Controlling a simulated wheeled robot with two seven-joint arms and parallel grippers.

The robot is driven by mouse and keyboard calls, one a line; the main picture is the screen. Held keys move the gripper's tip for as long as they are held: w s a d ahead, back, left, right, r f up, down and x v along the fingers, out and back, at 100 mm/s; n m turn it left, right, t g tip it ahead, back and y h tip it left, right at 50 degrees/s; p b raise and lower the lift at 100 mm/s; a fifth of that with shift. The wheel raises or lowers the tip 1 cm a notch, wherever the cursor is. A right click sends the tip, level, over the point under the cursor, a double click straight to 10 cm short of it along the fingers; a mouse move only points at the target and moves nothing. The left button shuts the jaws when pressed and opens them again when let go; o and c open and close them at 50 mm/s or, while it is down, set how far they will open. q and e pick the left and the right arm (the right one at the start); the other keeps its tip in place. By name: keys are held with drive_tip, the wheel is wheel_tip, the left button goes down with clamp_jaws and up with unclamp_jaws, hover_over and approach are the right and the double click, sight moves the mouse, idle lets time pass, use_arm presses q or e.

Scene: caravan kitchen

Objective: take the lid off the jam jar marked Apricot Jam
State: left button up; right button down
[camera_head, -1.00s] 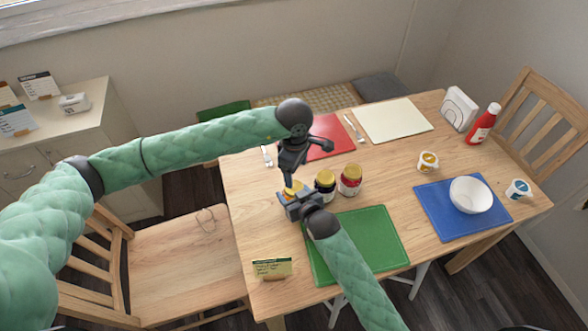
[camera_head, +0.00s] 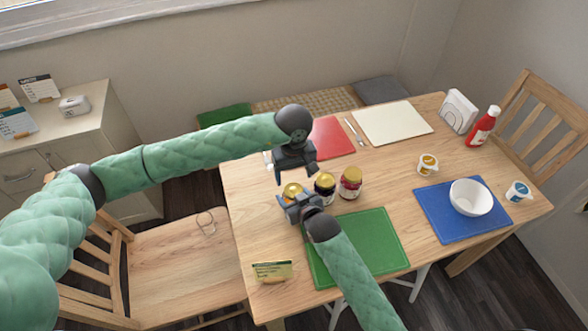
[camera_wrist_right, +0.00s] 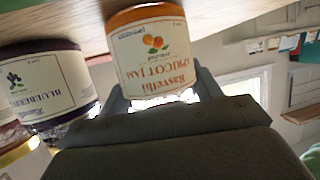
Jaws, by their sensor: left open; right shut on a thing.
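The Apricot Jam jar (camera_wrist_right: 152,55) shows its orange-and-white label upside down in the right wrist view. My right gripper (camera_wrist_right: 160,98) is shut around its sides. In the head view, the jar's golden top (camera_head: 292,189) shows just beyond my right gripper (camera_head: 297,203); its lid appears to be on, but the view is small and partly blocked. My left gripper (camera_head: 297,174) is open above the jar, with nothing visible between its fingers.
A blueberry jar (camera_head: 325,185) and a red jar (camera_head: 350,183) stand close to the right. A red mat (camera_head: 333,138) lies behind. Bare table lies right of the jars.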

sight(294, 189)
use_arm(q)
drive_tip(key=shift+f, duration=3)
drive_tip(key=c, duration=1)
drive_tip(key=n, duration=0.6)
drive_tip(key=shift+n, duration=0.4)
drive_tip(key=o, duration=1.1)
drive_tip(key=shift+c, duration=0.2)
